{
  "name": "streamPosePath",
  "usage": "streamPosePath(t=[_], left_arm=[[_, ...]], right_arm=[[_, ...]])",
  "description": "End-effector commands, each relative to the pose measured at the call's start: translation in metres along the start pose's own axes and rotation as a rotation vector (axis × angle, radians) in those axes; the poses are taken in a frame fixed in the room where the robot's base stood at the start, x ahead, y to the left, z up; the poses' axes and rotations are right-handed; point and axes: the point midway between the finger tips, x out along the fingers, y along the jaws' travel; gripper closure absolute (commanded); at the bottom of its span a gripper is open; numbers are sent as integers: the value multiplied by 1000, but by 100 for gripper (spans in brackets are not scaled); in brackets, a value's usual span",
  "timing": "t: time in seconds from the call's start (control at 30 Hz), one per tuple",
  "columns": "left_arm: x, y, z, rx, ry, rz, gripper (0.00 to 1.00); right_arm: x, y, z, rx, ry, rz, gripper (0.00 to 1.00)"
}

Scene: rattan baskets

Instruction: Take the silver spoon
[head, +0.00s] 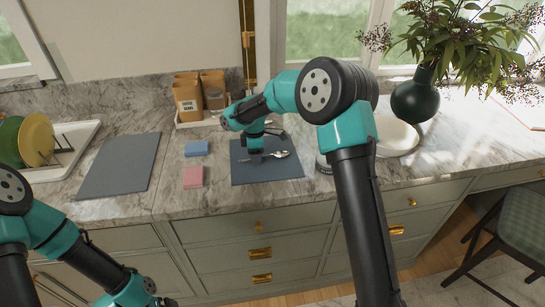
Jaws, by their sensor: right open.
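The silver spoon (279,154) lies on a dark grey mat (262,173) on the counter. My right gripper (255,153) is over the mat, pointing down at the left part of the spoon. It is open, and its fingers hide part of the spoon; I cannot tell whether they touch it. My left gripper (164,302) is low at the bottom edge of the view, in front of the drawers and away from the spoon. Its fingers are too small and cut off to read.
A blue block (196,148) and a pink block (193,177) lie left of the mat. Another grey mat (119,166) is farther left, beside a plate rack with a yellow plate (37,140). Brown canisters (188,98) stand behind; a dark vase (416,97) is at right.

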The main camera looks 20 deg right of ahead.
Motion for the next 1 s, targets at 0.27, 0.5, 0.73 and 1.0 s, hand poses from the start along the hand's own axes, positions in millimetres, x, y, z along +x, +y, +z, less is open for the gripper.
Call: streamPosePath(t=[0.27, 0.5, 0.73, 1.0], left_arm=[[0, 0, 0, 0, 0, 0, 3], [0, 0, 0, 0, 0, 0, 3], [0, 0, 0, 0, 0, 0, 3], [0, 0, 0, 0, 0, 0, 3]], right_arm=[[3, 0, 0, 0, 0, 0, 59], [3, 0, 0, 0, 0, 0, 82], [3, 0, 0, 0, 0, 0, 100], [2, 0, 0, 0, 0, 0, 100]])
